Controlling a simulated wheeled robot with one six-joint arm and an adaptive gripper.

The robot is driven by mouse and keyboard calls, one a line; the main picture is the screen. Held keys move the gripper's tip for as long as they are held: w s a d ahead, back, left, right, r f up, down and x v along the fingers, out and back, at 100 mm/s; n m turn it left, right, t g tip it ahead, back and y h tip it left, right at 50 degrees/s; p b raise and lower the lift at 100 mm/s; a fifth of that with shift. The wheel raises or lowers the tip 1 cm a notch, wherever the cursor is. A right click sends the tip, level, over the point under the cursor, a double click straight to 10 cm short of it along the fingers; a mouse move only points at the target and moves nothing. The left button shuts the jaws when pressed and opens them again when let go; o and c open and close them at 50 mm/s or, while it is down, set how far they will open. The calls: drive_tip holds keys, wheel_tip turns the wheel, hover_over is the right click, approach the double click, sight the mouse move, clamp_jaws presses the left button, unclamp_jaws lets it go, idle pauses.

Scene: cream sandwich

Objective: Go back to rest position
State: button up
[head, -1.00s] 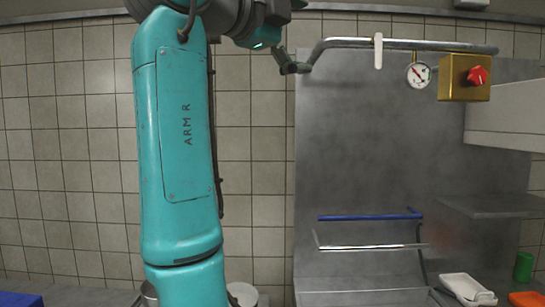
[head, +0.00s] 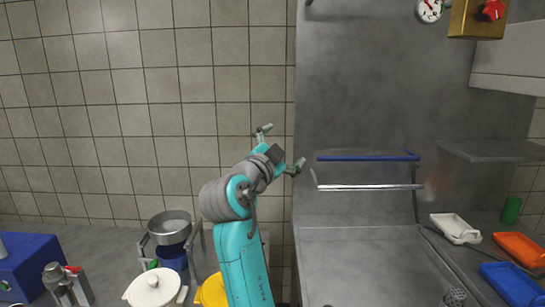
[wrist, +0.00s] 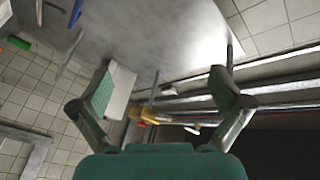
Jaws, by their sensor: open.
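My teal arm rises from the bottom centre of the head view, and my gripper (head: 281,149) is at its upper end, in front of the tiled wall and the left edge of the steel panel. Its two fingers are spread wide apart with nothing between them. In the wrist view, the gripper (wrist: 165,88) also shows its two green-padded fingers apart and empty. Tilted wall tiles, steel panel and pipework show beyond the fingers. No object touches the gripper.
A metal pot (head: 170,226), a white lidded pot (head: 153,288) and a yellow container (head: 212,291) stand on the counter left of my arm. A blue box (head: 28,262) is at far left. White (head: 455,228), orange (head: 520,249) and blue (head: 512,285) trays lie at right. A blue-and-steel rack (head: 368,172) is on the panel.

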drive_tip(key=s+d+f+n+y, duration=0.2)
drive_tip(key=s+f+n, duration=0.1)
drive_tip(key=f, duration=0.8)
drive_tip(key=s+d+f+n+y, duration=0.2)
drive_tip(key=s+f+n, duration=0.1)
drive_tip(key=f, duration=0.8)
drive_tip(key=s+d+f+n+y, duration=0.2)
drive_tip(key=s+f+n, duration=0.1)
drive_tip(key=f, duration=0.8)
drive_tip(key=s+d+f+n+y, duration=0.2)
drive_tip(key=s+d+f, duration=0.1)
drive_tip(key=s+f, duration=0.65)
drive_tip(key=s+d+f+n+g+y, duration=0.15)
drive_tip(key=s+f, duration=0.25)
drive_tip(key=s, duration=0.7)
drive_tip(key=s+d+f+n+g, duration=0.1)
drive_tip(key=s+d+f+n, duration=0.2)
drive_tip(key=s, duration=0.9)
drive_tip(key=s+d+r+m, duration=0.1)
drive_tip(key=s+r, duration=0.1)
drive_tip(key=s, duration=0.7)
drive_tip(key=s+d+r, duration=0.1)
drive_tip(key=s+r, duration=0.2)
drive_tip(key=s, duration=0.7)
drive_tip(key=shift+s+d+r+m+h, duration=0.25)
drive_tip(key=shift+r+m+h, duration=0.1)
drive_tip(key=shift+h, duration=0.1)
